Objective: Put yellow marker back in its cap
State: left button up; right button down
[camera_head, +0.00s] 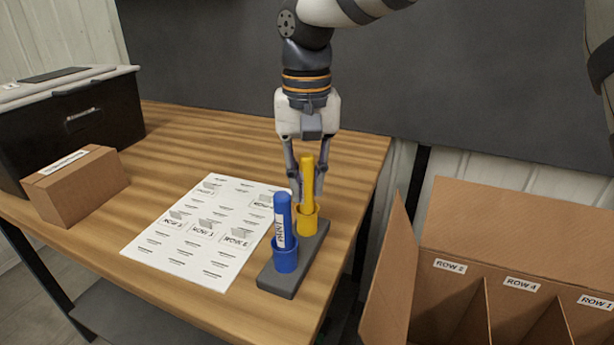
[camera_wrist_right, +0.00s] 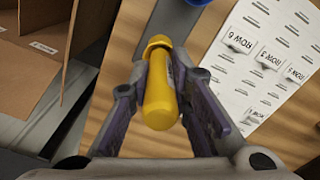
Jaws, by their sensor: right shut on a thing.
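The yellow marker (camera_head: 307,180) stands upright with its lower end at the yellow cap (camera_head: 308,219) on the grey holder (camera_head: 297,272). How far it sits in the cap I cannot tell. My right gripper (camera_head: 307,190) is shut on the marker from behind. In the right wrist view the marker (camera_wrist_right: 160,95) lies between the two fingers (camera_wrist_right: 160,100). A blue marker (camera_head: 283,215) stands upright in its blue cap (camera_head: 285,255) at the holder's near end. My left gripper is not in view.
A printed sheet (camera_head: 205,230) lies left of the holder on the wooden table (camera_head: 180,140). A small cardboard box (camera_head: 75,185) and a black case (camera_head: 90,115) stand at the left. A divided cardboard box (camera_head: 530,240) stands at the right, beyond the table edge.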

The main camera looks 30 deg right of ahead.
jog(key=shift+f, duration=0.75)
dwell(1.0)
jog(key=c, duration=1.4)
grip_release()
notch_tip(320, 180, up, 12)
jog(key=shift+f, duration=0.1)
